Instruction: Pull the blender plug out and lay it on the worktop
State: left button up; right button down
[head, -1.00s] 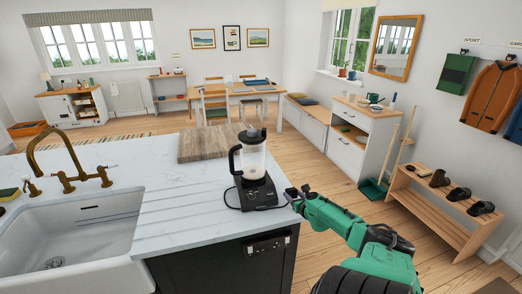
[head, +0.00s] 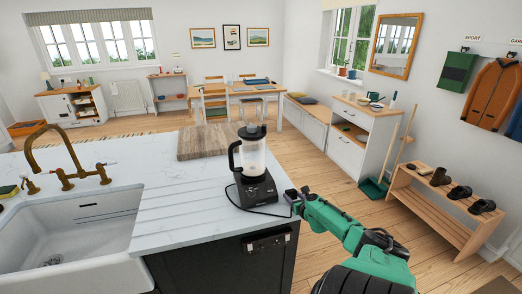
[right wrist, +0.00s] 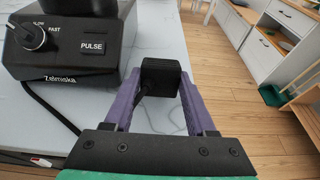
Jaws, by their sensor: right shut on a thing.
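The black blender (head: 252,178) with its clear jug stands upright on the white worktop (head: 165,205), near the right edge. Its base also shows in the right wrist view (right wrist: 75,50). My right gripper (head: 291,195) is at the worktop's right edge, just right of the blender. In the right wrist view its purple fingers are shut on the black plug (right wrist: 161,76), which appears over the worktop's edge. The black cord (right wrist: 50,108) runs from the blender base and passes behind the gripper. My left gripper is not in view.
A wooden board (head: 205,143) lies behind the blender. The sink (head: 75,240) and brass tap (head: 65,170) are at the left. A socket panel (head: 268,241) is on the dark cabinet front. Bare worktop lies between sink and blender.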

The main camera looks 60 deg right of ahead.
jog(key=shift+f, duration=0.6)
jog(key=shift+c, duration=0.7)
grip_release()
jog(key=shift+r, duration=0.1)
jog(key=shift+a, duration=0.1)
jog(key=shift+s+a+r, duration=0.1)
jog(key=shift+s+a, duration=0.05)
jog(key=shift+s, duration=0.1)
jog(key=p+v, duration=0.3)
jog(key=v, duration=1.1)
jog(key=shift+p, duration=0.3)
